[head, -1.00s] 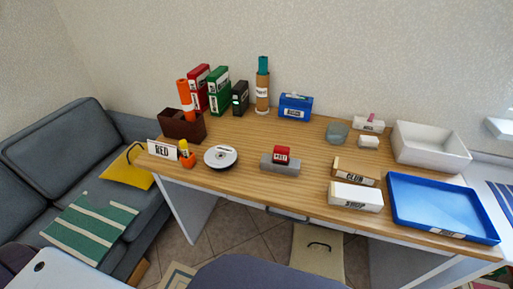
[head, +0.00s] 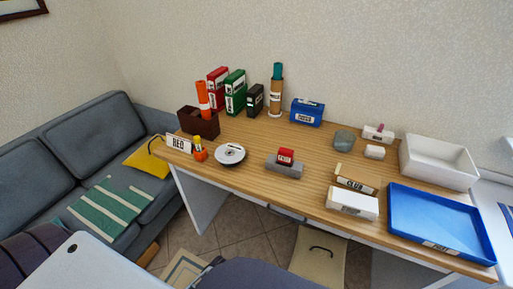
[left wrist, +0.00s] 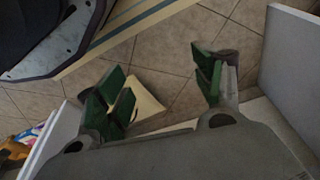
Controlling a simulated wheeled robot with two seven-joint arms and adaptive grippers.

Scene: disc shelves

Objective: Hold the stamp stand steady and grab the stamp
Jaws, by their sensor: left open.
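A red stamp (head: 286,155) with a white label sits upright on a grey stamp stand (head: 284,170) near the front edge of the wooden desk (head: 255,190), around its middle. My left gripper (left wrist: 160,74) shows in the left wrist view with its green-padded fingers spread wide and nothing between them. It is over the tiled floor, away from the stamp, and neither the stamp nor its stand shows in that view. My right gripper is in neither view.
A disc (head: 230,154) lies left of the stand. A white box (head: 352,203) and a blue tray (head: 440,222) are to the right. A blue box (head: 307,112) stands behind. Bare desk surrounds the stand. A grey sofa (head: 80,130) is left of the desk.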

